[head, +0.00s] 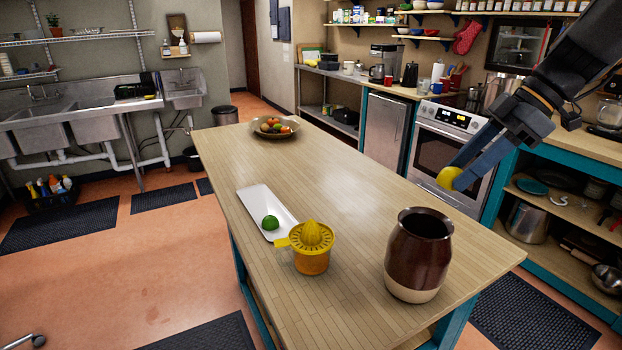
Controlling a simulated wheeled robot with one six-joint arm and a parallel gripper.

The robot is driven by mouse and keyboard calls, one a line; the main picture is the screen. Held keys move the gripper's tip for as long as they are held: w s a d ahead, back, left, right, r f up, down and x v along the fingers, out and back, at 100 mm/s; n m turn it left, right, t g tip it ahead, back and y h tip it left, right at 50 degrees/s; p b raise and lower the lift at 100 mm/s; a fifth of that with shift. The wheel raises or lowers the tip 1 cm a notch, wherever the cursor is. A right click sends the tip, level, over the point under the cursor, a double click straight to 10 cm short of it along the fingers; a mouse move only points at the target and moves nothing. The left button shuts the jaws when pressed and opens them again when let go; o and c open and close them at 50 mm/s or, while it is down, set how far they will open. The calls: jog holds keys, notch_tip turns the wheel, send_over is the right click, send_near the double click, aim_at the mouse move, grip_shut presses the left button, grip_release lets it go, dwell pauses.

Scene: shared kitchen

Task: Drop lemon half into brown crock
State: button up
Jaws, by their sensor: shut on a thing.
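My gripper (456,174) is at the right, in the air above and beyond the table's right edge. It is shut on the lemon half (449,178), which shows as a yellow rounded shape partly hidden by the fingers. The brown crock (416,250) stands upright at the near right end of the table, dark glazed with a cream base. Its mouth is open at the top, and its inside is dark. The lemon half is up and to the right of the crock's mouth in the picture, apart from it.
The wooden table (345,180) also holds a yellow and orange juicer (312,250), a white tray (253,202) with a green lime (270,222), and a fruit bowl (274,132) at the far end. The table's middle is clear. A stove (437,150) and teal shelving stand behind my gripper.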

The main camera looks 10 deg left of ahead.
jog(key=shift+s+a+r, duration=0.3)
jog(key=shift+a+r, duration=0.2)
jog(key=shift+a, duration=0.25)
jog(key=shift+f, duration=0.15)
jog(key=shift+f+b, duration=1.6)
jog(key=shift+f, duration=1.3)
jog(key=o, duration=1.1)
jog(key=shift+b+v, duration=0.95)
jog(key=shift+v, duration=3)
